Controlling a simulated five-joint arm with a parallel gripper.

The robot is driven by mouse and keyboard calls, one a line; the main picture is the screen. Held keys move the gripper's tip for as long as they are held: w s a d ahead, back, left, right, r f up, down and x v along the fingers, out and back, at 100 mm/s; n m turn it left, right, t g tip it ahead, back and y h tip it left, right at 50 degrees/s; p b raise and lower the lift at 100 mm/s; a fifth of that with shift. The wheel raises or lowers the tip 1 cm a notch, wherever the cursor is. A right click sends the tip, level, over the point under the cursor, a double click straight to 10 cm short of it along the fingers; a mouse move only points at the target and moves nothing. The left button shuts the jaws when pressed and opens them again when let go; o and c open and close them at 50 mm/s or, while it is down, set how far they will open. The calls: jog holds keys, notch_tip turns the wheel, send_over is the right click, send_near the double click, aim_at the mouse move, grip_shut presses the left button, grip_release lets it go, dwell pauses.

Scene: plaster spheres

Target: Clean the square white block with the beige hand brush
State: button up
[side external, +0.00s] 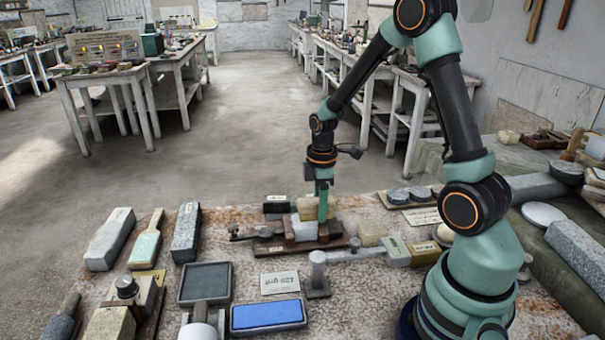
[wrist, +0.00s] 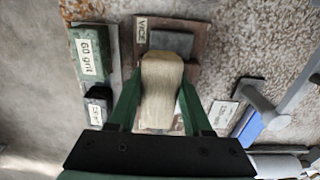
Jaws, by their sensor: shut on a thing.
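My gripper (side external: 322,195) is shut on the beige hand brush (side external: 313,209) and points down. In the wrist view the brush (wrist: 161,95) fills the space between my two green fingers (wrist: 160,105). The square white block (side external: 305,231) sits between brown jaws on a dark wooden board (side external: 290,246). The brush is directly above the block; I cannot tell whether they touch. In the wrist view the brush hides the block, and a board labelled VICE (wrist: 198,50) shows around it.
A dark block (side external: 276,204) stands just behind the board. A grey upright post (side external: 318,270) and a 120 grit card (side external: 280,283) are in front. A blue stone in a tray (side external: 268,315) lies nearer.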

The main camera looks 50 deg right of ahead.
aim_at(304, 201)
jog(key=shift+s+d, duration=0.1)
jog(key=shift+s, duration=0.1)
jog(key=shift+w+a+r, duration=0.65)
jog(key=shift+w+a, duration=0.15)
jog(key=shift+f, duration=0.65)
dwell(0.4)
jog(key=shift+w+a, duration=0.75)
jog(key=shift+w, duration=0.1)
